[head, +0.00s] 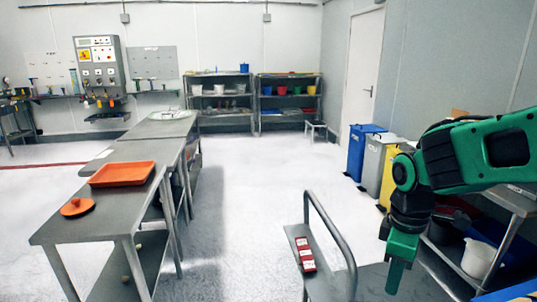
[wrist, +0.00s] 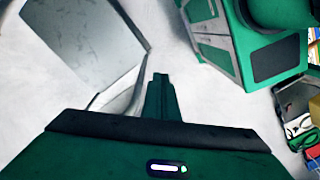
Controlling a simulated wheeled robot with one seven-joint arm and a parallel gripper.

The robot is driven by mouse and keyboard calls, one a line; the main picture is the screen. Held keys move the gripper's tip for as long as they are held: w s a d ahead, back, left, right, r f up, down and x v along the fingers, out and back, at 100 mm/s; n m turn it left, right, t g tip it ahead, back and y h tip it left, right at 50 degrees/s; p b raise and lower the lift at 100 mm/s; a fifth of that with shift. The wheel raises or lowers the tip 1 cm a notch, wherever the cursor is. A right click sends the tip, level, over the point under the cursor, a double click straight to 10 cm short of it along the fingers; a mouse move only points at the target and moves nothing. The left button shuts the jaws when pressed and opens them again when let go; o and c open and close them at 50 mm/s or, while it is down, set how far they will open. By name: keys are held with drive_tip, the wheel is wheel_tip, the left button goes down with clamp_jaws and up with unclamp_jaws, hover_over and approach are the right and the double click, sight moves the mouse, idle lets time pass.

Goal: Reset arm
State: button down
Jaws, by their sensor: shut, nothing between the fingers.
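My gripper (head: 398,275) hangs pointing down at the right of the head view, at the end of my green arm. Its fingers are shut with nothing between them. In the wrist view the closed fingers (wrist: 161,85) stand out over the pale floor. The gripper is apart from every object and in free air, to the right of a grey cart (head: 325,275) with a tall handle. A red and white item (head: 305,254) lies on the cart.
A long metal table (head: 120,208) at left holds an orange tray (head: 122,173) and an orange round item (head: 77,207). Blue (head: 362,150), grey and yellow bins stand at right. A shelf with a bucket (head: 478,258) is behind my arm. The middle floor is clear.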

drive_tip(key=s+d+r+m, duration=0.1)
drive_tip(key=s+d+m, duration=1.3)
drive_tip(key=m, duration=0.3)
drive_tip(key=shift+d+y, duration=0.15)
drive_tip(key=shift+y, duration=0.15)
drive_tip(key=shift+s+d, duration=0.1)
drive_tip(key=shift+s, duration=0.05)
